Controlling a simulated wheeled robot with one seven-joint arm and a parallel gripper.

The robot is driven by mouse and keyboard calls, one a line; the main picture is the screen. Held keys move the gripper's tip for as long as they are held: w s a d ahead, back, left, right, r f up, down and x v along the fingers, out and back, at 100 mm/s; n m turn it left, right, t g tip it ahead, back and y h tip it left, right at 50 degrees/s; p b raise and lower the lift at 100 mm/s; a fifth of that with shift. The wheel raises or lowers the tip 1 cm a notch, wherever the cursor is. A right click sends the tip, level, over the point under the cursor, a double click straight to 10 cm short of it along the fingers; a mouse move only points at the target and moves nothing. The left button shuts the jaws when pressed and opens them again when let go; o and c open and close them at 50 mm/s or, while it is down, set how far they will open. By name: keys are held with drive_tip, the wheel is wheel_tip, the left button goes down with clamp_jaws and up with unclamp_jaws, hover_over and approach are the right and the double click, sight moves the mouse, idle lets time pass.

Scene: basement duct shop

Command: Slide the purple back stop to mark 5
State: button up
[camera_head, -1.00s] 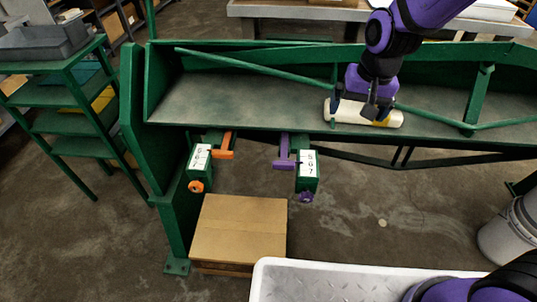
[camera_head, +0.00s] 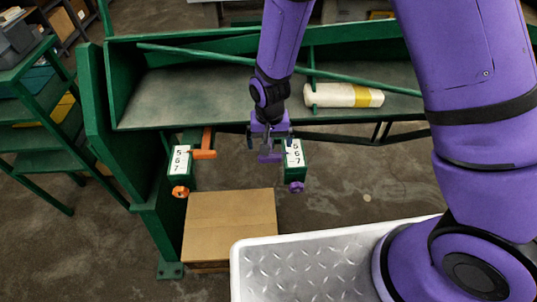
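The purple back stop (camera_head: 269,158) hangs below the front edge of the green machine, left of its white scale plate (camera_head: 294,153). The plate shows 5, 6 and 7 from top to bottom. A purple knob (camera_head: 297,188) sits under that plate. My gripper (camera_head: 269,145) points down just above the purple stop, with its dark fingers apart, one toward each side. It looks open, and contact with the stop cannot be told. The gripper hides the stop's upper part and rail, so its exact reading is unclear.
An orange stop (camera_head: 204,154) with its own scale (camera_head: 181,160) and orange knob (camera_head: 180,192) is close on the left. A cardboard box (camera_head: 229,226) stands below. A cream roll (camera_head: 343,95) lies on the machine's bed. Green shelving (camera_head: 35,135) is at left.

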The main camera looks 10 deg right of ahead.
sight(270, 156)
drive_tip(key=shift+f, duration=3.55)
drive_tip(key=shift+c, duration=0.2)
drive_tip(key=c, duration=1.2)
drive_tip(key=w, duration=0.3)
drive_tip(key=shift+w+d, duration=0.1)
drive_tip(key=shift+w, duration=0.1)
drive_tip(key=o, duration=1.2)
drive_tip(key=shift+w, duration=0.1)
drive_tip(key=shift+o, duration=0.2)
drive_tip(key=shift+r, duration=0.1)
wheel_tip(270, 156, up, 11)
